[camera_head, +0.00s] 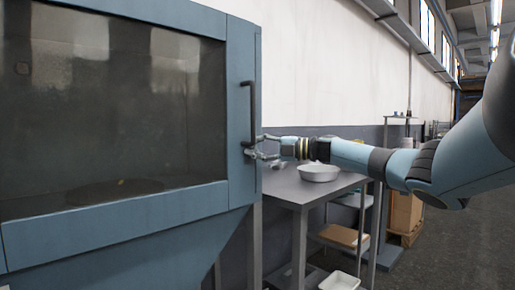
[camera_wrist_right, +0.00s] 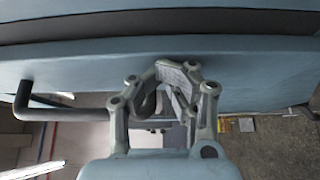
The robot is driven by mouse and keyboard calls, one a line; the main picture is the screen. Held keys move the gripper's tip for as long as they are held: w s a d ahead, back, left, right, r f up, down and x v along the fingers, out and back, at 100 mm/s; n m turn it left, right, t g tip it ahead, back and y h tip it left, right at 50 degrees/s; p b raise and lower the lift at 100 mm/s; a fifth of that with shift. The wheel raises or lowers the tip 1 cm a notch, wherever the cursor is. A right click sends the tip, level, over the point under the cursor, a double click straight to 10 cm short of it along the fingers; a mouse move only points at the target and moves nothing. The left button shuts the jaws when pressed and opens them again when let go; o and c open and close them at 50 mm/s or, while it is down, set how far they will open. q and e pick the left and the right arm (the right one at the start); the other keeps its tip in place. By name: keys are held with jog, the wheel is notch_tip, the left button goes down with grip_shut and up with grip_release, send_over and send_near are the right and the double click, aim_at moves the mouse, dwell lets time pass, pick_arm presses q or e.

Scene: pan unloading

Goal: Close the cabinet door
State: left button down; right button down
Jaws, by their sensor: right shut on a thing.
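The blue-grey cabinet door (camera_head: 130,224) with a dark window fills the left of the head view. Its upright black handle (camera_head: 253,105) is near the door's right edge. My right gripper (camera_head: 254,147) is at the lower part of the handle, with the arm coming in from the right. In the right wrist view the fingers of my right gripper (camera_wrist_right: 165,90) close around the handle (camera_wrist_right: 70,113) beside the blue door face (camera_wrist_right: 80,65). I cannot tell whether the door is fully closed. My left gripper is not in view.
A grey metal table (camera_head: 283,187) with a round light pan (camera_head: 319,173) stands right of the cabinet, below my right arm. A white tray (camera_head: 340,282) is low down beside it. Cardboard boxes (camera_head: 405,213) stand further back. The floor at the right (camera_head: 450,245) is clear.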

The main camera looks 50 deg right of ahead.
jog(key=v, duration=0.7)
jog(key=shift+s, duration=0.25)
jog(key=shift+f, duration=0.15)
